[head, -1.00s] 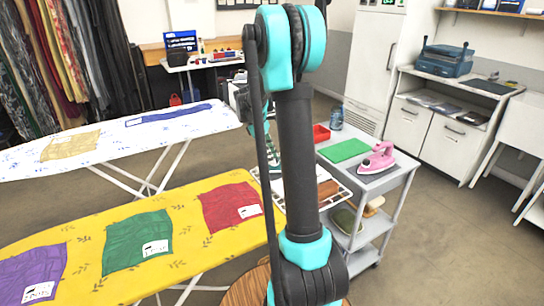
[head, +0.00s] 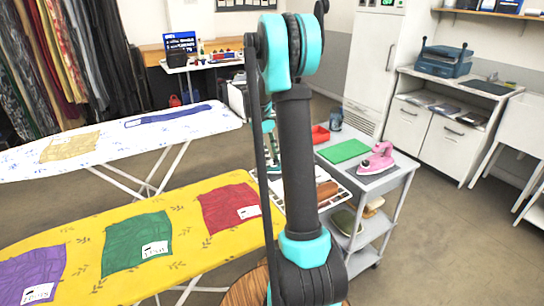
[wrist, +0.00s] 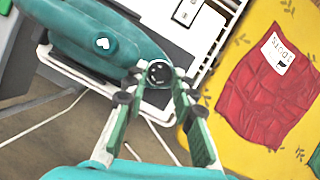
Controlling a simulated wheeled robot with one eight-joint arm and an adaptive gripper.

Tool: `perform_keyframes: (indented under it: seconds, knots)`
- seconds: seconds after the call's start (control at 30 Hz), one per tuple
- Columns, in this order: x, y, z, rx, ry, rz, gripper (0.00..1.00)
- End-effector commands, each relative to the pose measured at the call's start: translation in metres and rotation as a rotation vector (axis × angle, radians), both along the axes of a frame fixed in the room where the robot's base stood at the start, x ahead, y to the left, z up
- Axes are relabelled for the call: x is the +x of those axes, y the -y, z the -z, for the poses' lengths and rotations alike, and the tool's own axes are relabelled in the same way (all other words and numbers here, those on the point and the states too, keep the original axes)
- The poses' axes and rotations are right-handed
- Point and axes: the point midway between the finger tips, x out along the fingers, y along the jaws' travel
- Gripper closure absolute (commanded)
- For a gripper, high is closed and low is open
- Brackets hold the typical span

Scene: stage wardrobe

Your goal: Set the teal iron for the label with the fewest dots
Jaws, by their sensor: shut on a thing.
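The teal iron (wrist: 85,35), with a white heart mark, lies at the upper left of the wrist view. My gripper (wrist: 158,80) is shut on a round dark dial (wrist: 159,72) at the iron's near right end. In the head view my arm hides most of the iron and the gripper. The yellow board (head: 95,238) carries a purple cloth (head: 30,272), a green cloth (head: 136,240) and a red cloth (head: 228,205), each with a white label. The red cloth's label (wrist: 278,53) shows in the wrist view, but its dots are too small to count.
A white ironing board (head: 100,152) stands behind the yellow one.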

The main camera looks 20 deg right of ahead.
Motion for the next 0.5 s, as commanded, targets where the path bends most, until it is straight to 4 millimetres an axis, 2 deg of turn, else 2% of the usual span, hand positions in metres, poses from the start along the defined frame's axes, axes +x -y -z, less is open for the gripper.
perform_keyframes:
  seconds: [0.27,0.3,0.47,0.5]
  knots:
    - [0.0002,0.0000,-0.0001,0.000,0.000,0.000,1.00]
    - [0.0002,0.0000,-0.0001,0.000,0.000,0.000,0.73]
    - [0.0002,0.0000,-0.0001,0.000,0.000,-0.001,0.53]
    - [0.0002,0.0000,-0.0001,0.000,0.000,-0.001,0.53]
